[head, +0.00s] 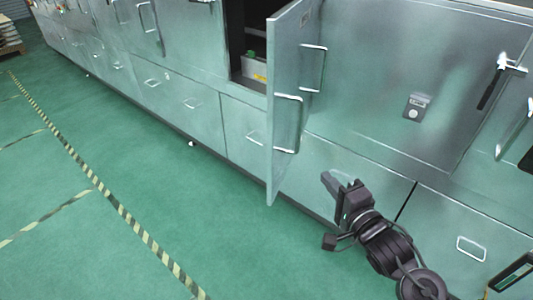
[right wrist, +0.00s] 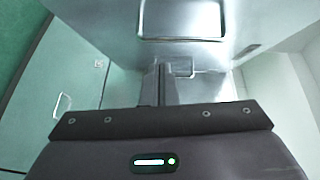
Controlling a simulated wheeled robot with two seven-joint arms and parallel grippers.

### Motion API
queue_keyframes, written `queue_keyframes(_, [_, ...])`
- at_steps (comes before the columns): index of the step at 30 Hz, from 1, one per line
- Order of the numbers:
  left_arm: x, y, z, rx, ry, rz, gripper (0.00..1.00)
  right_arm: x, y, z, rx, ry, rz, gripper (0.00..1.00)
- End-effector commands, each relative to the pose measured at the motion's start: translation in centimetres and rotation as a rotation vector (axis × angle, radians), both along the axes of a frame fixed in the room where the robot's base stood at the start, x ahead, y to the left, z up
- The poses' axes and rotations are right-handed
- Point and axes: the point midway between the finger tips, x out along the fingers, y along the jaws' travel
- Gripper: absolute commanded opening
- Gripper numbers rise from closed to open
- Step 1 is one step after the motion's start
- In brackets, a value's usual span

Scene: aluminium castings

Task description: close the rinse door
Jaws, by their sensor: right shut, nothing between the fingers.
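The rinse door (head: 290,70) is a tall metal panel in the head view. It stands open, swung out from the cabinet front, with a dark opening (head: 247,40) to its left. A bar handle (head: 276,122) is on its right-facing side near the outer edge. My right gripper (head: 332,184) is shut and empty, low and to the right of the door, apart from it. In the right wrist view, the shut fingers (right wrist: 161,85) point towards pale metal surfaces with a large handle (right wrist: 182,37) above them. My left gripper is not in view.
A row of metal cabinets with handled drawers (head: 152,82) runs along the back. A large panel with a latch (head: 416,106) is right of the door. Green floor (head: 150,170) with a striped line is clear at the left. A box (head: 256,73) sits inside the opening.

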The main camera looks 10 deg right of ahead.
Motion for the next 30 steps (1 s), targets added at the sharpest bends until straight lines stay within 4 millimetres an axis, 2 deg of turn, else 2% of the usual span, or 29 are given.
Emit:
queue_keyframes(1, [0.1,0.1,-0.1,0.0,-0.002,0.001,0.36,-0.3,0.5,1.4,0.03,-0.019,0.013,0.0])
queue_keyframes(3, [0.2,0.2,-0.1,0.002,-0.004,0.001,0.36,-0.6,1.0,2.7,0.062,-0.034,0.024,0.0])
queue_keyframes(8, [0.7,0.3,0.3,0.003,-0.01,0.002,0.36,0.1,1.4,3.3,0.08,-0.041,0.028,0.0])
queue_keyframes(14, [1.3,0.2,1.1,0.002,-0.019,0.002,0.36,2.7,2.0,3.5,0.078,-0.043,0.028,0.0])
queue_keyframes(26, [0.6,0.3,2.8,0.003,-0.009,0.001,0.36,9.4,3.5,3.5,0.077,-0.041,0.027,0.0])
queue_keyframes(30, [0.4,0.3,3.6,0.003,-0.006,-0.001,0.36,10.4,5.5,3.5,0.078,-0.04,0.029,0.0])
